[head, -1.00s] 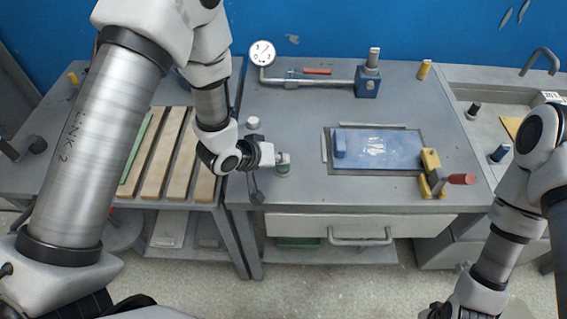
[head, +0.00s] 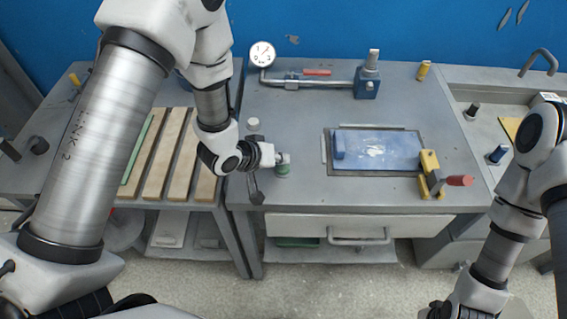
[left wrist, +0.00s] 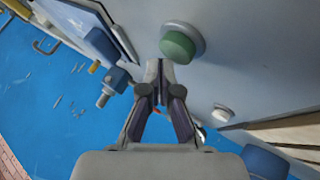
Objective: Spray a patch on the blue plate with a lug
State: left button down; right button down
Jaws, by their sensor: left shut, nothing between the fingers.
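The blue plate (head: 408,152) lies flat in a dark recess on the grey bench, with a raised blue lug (head: 339,146) at its left end. Pale marks (head: 375,151) show near its middle. My left gripper (head: 284,158) is shut and empty, left of the plate, right at a green button (head: 283,171) on a pale base. The left wrist view shows the shut fingertips (left wrist: 160,66) close beside the green button (left wrist: 177,45); I cannot tell whether they touch it. My right arm shows at the right, with its gripper out of view.
A yellow clamp with a red handle (head: 460,181) stands at the plate's right edge. A white knob (head: 253,123) is left of my gripper. A gauge (head: 262,54) and blue valve (head: 368,86) stand behind. Wooden slats (head: 165,155) lie left. The bench front is clear.

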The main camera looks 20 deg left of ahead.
aim_at(281, 167)
pick_arm(q)
notch_tip(281, 167, up, 6)
jog(key=p, duration=0.5)
dwell(0.5)
